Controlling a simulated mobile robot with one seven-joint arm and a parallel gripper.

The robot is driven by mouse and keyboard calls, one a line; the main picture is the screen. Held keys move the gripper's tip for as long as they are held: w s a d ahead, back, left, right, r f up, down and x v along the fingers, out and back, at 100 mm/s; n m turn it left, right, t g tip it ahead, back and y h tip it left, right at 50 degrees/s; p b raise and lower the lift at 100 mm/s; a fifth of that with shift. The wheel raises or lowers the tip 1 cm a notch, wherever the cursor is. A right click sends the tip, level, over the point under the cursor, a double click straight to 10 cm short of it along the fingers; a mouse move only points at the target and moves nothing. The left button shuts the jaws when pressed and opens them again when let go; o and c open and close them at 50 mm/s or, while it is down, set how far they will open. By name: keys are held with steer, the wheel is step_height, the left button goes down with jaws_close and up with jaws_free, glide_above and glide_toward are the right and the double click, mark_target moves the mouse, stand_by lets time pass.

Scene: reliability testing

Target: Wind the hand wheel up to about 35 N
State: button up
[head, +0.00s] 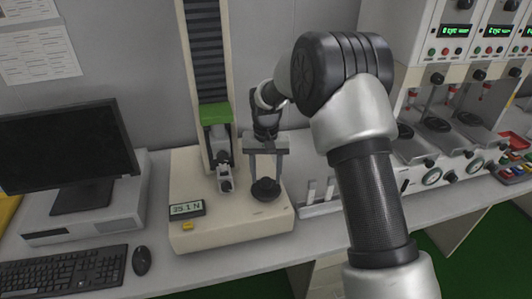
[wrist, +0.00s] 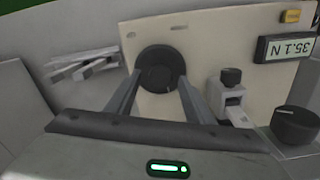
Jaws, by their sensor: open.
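The hand wheel (head: 265,190) is a black round knob on the top of the beige force tester base (head: 220,236). It also shows in the wrist view (wrist: 160,69). My gripper (head: 266,178) points down above the wheel, and its two open fingers stand to either side of it in the wrist view (wrist: 158,85). I cannot tell whether the fingers touch it. The display (head: 187,209) reads 35.1 N, and it shows upside down in the wrist view (wrist: 287,48). A clamp fixture (head: 224,178) stands left of the wheel below the column.
A monitor (head: 66,150), keyboard (head: 65,271) and mouse (head: 142,261) are on the left. The tester's column (head: 207,60) rises behind the base. Small metal pieces (head: 320,200) lie right of the base. A bank of instruments (head: 460,120) stands at the right.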

mark_target(266, 180)
step_height(266, 180, up, 16)
steer(key=shift+r, duration=0.15)
stand_by(0.3)
steer(key=s+d+r+t+p, duration=0.3)
steer(key=s+d+r, duration=0.8)
steer(key=s+r, duration=0.4)
steer(key=s+d+f+t+p, duration=0.1)
steer(key=s+d, duration=0.1)
steer(key=s, duration=0.5)
steer(key=s+d+t+p, duration=0.1)
steer(key=s+d, duration=0.1)
steer(key=s, duration=0.6)
steer(key=shift+s+d+f+t, duration=0.15)
steer(key=shift+d+f+t, duration=0.15)
steer(key=shift+d+f, duration=0.1)
